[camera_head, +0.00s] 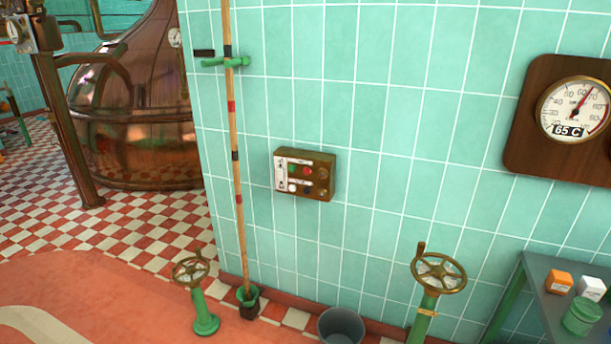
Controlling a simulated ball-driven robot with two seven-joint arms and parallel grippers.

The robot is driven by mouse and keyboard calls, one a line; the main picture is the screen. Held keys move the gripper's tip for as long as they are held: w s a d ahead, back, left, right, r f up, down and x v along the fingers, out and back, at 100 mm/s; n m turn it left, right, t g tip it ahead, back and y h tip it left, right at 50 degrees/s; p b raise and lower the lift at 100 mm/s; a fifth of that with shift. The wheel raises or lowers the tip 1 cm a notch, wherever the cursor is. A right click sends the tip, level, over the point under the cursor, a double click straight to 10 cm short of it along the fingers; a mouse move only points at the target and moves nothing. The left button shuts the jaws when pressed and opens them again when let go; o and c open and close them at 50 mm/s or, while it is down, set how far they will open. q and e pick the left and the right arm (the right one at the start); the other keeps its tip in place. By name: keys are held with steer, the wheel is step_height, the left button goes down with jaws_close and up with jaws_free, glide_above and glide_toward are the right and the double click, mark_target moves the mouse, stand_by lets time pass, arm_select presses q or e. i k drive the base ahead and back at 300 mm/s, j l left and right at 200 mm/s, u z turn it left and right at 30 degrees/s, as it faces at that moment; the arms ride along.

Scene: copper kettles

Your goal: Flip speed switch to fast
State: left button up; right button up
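A small brown control box (319,161) is mounted on the green tiled wall, a little left of the middle of the view. Its front has a white label strip at the left, red and green buttons in the upper row, and a white and dark knob or button in the lower row. The parts are too small to tell which is the speed switch or how it is set. Neither of my grippers shows in the view.
A wooden pole (235,150) stands against the wall left of the box. Valve wheels (191,270) and (439,273) stand on green posts below. A grey bucket (341,326) is on the floor. A green table (540,290) is at right, a copper kettle (135,125) at left.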

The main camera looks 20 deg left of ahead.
mark_target(280, 174)
steer(key=i+j, duration=0.2)
steer(key=i, duration=0.35)
steer(key=i+j+u, duration=0.1)
steer(key=i, duration=0.5)
steer(key=i+j, duration=0.25)
steer(key=i, duration=0.35)
